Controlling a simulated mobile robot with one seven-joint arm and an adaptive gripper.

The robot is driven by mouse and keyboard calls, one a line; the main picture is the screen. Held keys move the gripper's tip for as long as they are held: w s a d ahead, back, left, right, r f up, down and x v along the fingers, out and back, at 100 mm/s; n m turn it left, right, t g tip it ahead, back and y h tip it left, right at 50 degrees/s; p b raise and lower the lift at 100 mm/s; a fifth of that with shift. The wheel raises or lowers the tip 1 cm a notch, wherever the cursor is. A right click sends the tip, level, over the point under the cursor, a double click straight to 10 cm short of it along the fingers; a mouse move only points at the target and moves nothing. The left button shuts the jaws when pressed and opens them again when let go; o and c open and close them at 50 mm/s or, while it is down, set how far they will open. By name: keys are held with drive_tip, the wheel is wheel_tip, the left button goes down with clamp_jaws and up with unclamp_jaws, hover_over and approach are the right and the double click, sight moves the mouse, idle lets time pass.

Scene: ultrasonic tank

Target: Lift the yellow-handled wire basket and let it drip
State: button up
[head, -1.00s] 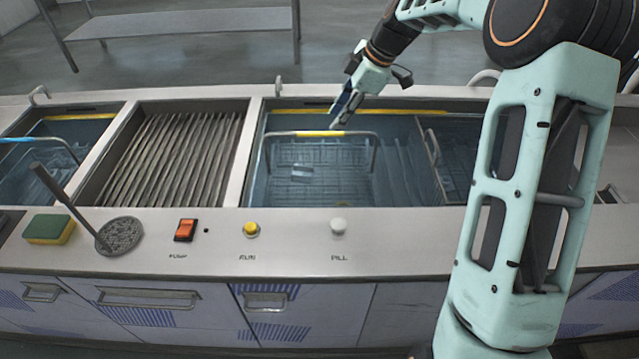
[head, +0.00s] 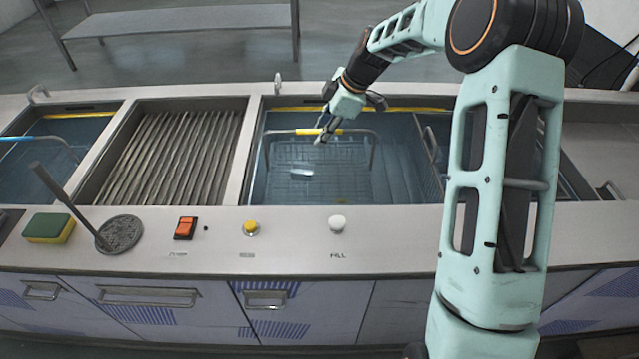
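The wire basket (head: 350,185) sits low in the blue water of the middle tank, and its bail handle stands upright above it. The handle's yellow grip (head: 305,132) is at the middle of the top bar. A small pale object (head: 300,172) shows inside the basket. My gripper (head: 321,137) points down and left, with its fingertips at the yellow grip and covering part of it. The fingers are small and overlap the handle, so I cannot tell whether they are open or touching it.
A ribbed drain rack (head: 165,150) lies left of the tank. Beyond it is a basket with a blue handle (head: 18,138). Another upright handle (head: 431,145) stands right of the wire basket. A sponge (head: 48,228), a round mesh skimmer (head: 120,234) and buttons (head: 337,222) line the front counter.

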clamp_jaws()
drive_tip(key=shift+w+r, duration=0.1)
drive_tip(key=shift+r, duration=0.15)
wheel_tip(320, 180, up, 10)
drive_tip(key=shift+f, duration=0.1)
wheel_tip(320, 180, up, 13)
drive_tip(key=p, duration=0.9)
idle(0.6)
drive_tip(key=shift+f, duration=0.15)
